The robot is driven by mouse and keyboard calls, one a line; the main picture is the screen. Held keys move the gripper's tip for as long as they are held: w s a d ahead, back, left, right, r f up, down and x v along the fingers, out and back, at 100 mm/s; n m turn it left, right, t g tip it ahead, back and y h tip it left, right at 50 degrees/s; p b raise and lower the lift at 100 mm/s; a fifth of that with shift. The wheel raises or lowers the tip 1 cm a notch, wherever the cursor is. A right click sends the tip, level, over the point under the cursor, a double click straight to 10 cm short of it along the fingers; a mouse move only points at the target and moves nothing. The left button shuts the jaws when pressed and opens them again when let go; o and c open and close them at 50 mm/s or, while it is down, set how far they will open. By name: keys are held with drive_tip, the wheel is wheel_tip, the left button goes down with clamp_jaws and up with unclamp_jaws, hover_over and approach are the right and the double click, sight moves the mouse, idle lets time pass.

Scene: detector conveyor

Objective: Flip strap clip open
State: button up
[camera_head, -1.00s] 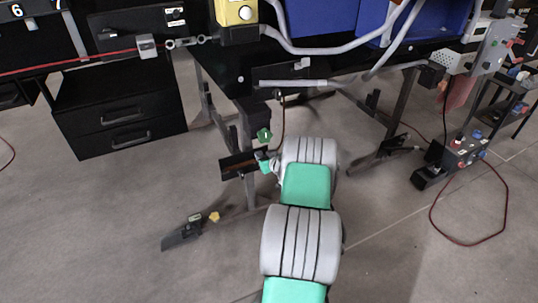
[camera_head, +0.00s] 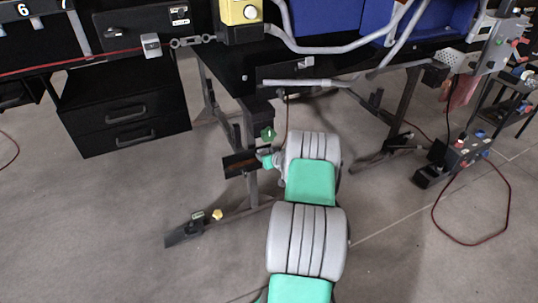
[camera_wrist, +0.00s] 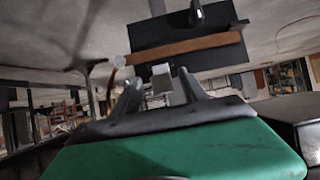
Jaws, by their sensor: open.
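A brown strap (camera_wrist: 185,48) runs across a black plate (camera_wrist: 150,30) straight ahead of my gripper (camera_wrist: 158,88) in the wrist view. The fingers are apart. A small pale block (camera_wrist: 161,77) shows between them, below the strap; it may be the clip, but I cannot tell whether it touches a finger. In the head view the black plate (camera_head: 232,166) with its brown strip is on the table's leg frame, and my gripper (camera_head: 264,156) is at its right side. The clip cannot be made out there.
A dark table (camera_head: 225,62) stands above my arm, with metal legs and a foot bar. A black drawer unit (camera_head: 125,115) is at the left. A box with a red cable (camera_head: 465,152) is at the right. Open grey floor lies in front.

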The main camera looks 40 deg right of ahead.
drive_tip(key=shift+r, duration=0.1)
drive_tip(key=p+v, duration=0.1)
drive_tip(key=v, duration=0.6)
drive_tip(key=shift+s+a+p, duration=0.2)
drive_tip(key=shift+s+p, duration=0.1)
drive_tip(key=shift+p, duration=0.05)
drive_tip(key=shift+r, duration=0.1)
